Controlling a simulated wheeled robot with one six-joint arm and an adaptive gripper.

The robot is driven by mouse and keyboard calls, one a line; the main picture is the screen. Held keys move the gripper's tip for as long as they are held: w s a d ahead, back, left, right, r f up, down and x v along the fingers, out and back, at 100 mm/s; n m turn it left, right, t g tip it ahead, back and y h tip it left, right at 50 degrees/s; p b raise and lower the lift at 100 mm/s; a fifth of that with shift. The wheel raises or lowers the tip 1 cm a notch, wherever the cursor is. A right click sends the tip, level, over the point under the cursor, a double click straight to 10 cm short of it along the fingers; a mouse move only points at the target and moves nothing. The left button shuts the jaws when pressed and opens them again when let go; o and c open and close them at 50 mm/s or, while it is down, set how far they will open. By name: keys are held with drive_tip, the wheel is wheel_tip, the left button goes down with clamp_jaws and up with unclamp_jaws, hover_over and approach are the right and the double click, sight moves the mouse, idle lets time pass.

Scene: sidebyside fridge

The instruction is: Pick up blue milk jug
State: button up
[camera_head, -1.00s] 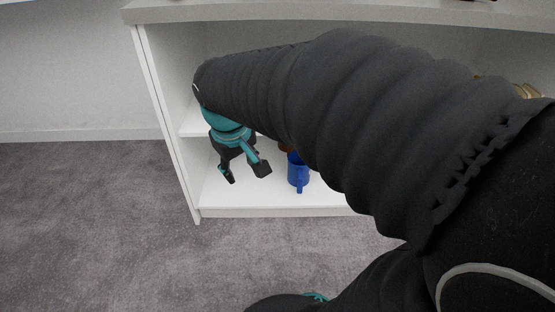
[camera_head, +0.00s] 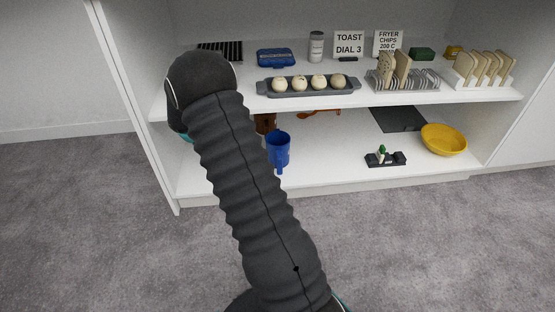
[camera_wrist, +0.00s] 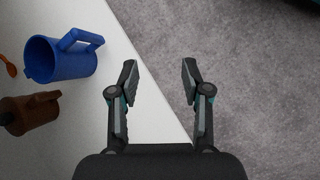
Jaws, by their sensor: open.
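The blue milk jug (camera_head: 279,148) stands on the lower white shelf, just right of my arm in the head view. In the wrist view the blue jug (camera_wrist: 60,60) is at the upper left, with its handle pointing up and right toward my gripper. My gripper (camera_wrist: 160,66) is open and empty, its fingers spread over the shelf's front edge and the carpet, apart from the jug. In the head view my arm hides the gripper.
A brown jug (camera_wrist: 30,113) is close to the blue one. On the lower shelf (camera_head: 330,174) are a yellow bowl (camera_head: 443,140) and a small black tray (camera_head: 385,159). The upper shelf (camera_head: 230,99) holds an egg tray (camera_head: 308,87) and toast racks (camera_head: 403,79). Grey carpet is clear in front.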

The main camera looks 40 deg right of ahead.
drive_tip(key=w+d+f+n+g+h+b, duration=0.1)
drive_tip(key=w+d+f+n+h, duration=0.15)
drive_tip(key=f, duration=0.35)
drive_tip(key=w+d+f+n+g+h, duration=0.1)
drive_tip(key=w+d+f, duration=0.1)
drive_tip(key=d+f, duration=0.3)
drive_tip(key=w+d+r+n+h, duration=0.3)
drive_tip(key=w+d, duration=0.1)
hover_over(280, 174)
drive_tip(key=w+a, duration=0.3)
drive_tip(key=w, duration=0.1)
wheel_tip(280, 174, down, 3)
drive_tip(key=shift+g, duration=0.4)
drive_tip(key=shift+s+a+f+b+x, duration=0.1)
drive_tip(key=shift+b+x, duration=0.1)
drive_tip(key=shift+x, duration=0.7)
drive_tip(key=shift+s+a+f+b+x, duration=0.1)
drive_tip(key=shift+b+x, duration=0.1)
drive_tip(key=shift+x, duration=0.7)
drive_tip(key=shift+s+a+f+b+x, duration=0.1)
drive_tip(key=shift+b+x, duration=0.1)
drive_tip(key=shift+x, duration=0.65)
clamp_jaws()
